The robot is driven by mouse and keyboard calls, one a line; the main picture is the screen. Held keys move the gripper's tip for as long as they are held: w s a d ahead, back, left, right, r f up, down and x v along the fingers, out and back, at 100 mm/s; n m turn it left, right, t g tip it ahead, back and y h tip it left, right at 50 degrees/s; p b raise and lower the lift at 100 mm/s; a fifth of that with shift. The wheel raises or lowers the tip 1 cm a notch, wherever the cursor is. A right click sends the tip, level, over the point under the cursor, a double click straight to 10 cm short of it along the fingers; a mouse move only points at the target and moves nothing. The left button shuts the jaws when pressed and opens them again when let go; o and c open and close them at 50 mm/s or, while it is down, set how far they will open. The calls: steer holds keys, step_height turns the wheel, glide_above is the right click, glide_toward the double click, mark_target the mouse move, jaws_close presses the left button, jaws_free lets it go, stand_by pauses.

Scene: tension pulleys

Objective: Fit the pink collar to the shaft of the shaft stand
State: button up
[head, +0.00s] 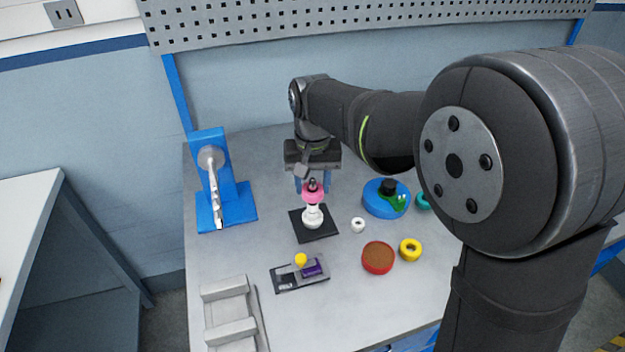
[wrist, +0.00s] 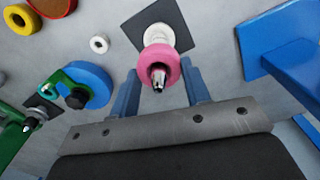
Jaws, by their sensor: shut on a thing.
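The pink collar (head: 312,197) is around the upper shaft of the shaft stand, above a white flanged part (head: 313,218). The stand's black square base (head: 318,236) is on the bench. In the wrist view the metal shaft tip (wrist: 158,77) pokes through the pink collar (wrist: 152,55), with the white part (wrist: 180,36) behind. My gripper (head: 312,186) points down over the stand, its blue fingers (wrist: 160,84) shut on the collar, one on each side. I cannot tell whether the collar touches the white part.
A blue stand (head: 242,205) with a grey disc stands left. A small white ring (head: 358,225), blue pulley (head: 383,208), red-rimmed disc (head: 378,272) and yellow ring (head: 411,242) lie right. A dark tray (head: 288,282) and grey rack (head: 228,305) are in front.

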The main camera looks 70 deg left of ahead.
steer(key=shift+f, duration=0.15)
stand_by(0.4)
steer(key=shift+f, duration=0.9)
steer(key=o, duration=1.1)
steer(key=shift+c, duration=0.2)
step_height(320, 180, up, 17)
steer(key=shift+r, duration=0.2)
steer(key=shift+f, duration=0.15)
